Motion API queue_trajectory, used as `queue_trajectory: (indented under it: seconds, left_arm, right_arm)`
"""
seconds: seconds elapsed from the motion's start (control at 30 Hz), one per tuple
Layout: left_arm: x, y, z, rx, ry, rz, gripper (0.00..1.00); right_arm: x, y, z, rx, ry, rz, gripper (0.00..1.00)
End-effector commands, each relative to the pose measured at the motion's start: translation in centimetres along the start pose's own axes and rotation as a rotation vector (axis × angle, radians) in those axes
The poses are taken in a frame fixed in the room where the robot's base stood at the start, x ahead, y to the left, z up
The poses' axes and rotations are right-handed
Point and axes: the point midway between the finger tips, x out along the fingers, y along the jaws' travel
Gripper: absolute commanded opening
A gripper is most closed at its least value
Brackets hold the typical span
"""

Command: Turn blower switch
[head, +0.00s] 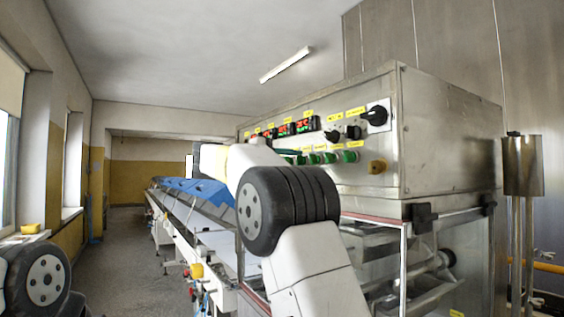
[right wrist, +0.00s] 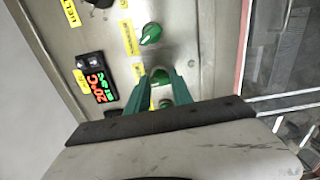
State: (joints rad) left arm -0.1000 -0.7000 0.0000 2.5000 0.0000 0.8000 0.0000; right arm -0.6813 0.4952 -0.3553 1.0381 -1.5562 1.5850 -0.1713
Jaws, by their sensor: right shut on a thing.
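The steel control panel (head: 390,140) of the machine carries a row of green switch knobs (head: 350,156) with yellow labels. The labels are too small to read, so I cannot tell which knob is the blower switch. My right gripper (head: 288,152) is at the left part of this row, mostly hidden behind my own arm. In the right wrist view its green fingers (right wrist: 161,82) are shut on a green knob (right wrist: 165,103), which is partly hidden between them. Another green knob (right wrist: 151,33) is free beyond the fingertips. My left gripper is out of view.
Red and green displays (head: 303,126) sit above the row; one shows close by in the right wrist view (right wrist: 99,91). A large black knob (head: 376,115) is at the upper right of the panel. A conveyor with blue covers (head: 205,189) runs back on the left.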

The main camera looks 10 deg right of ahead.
Motion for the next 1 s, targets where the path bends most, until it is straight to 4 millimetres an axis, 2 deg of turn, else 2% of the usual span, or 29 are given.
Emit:
queue_trajectory:
  seconds: [0.5, 1.0]
  left_arm:
    - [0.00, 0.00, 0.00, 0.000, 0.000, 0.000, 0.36]
    - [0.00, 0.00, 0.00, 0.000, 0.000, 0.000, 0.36]
  right_arm:
    - [-0.07, -0.15, -0.09, 0.428, 0.001, -0.002, 0.00]
    - [-0.10, -0.16, -0.10, 0.585, 0.001, -0.002, 0.00]
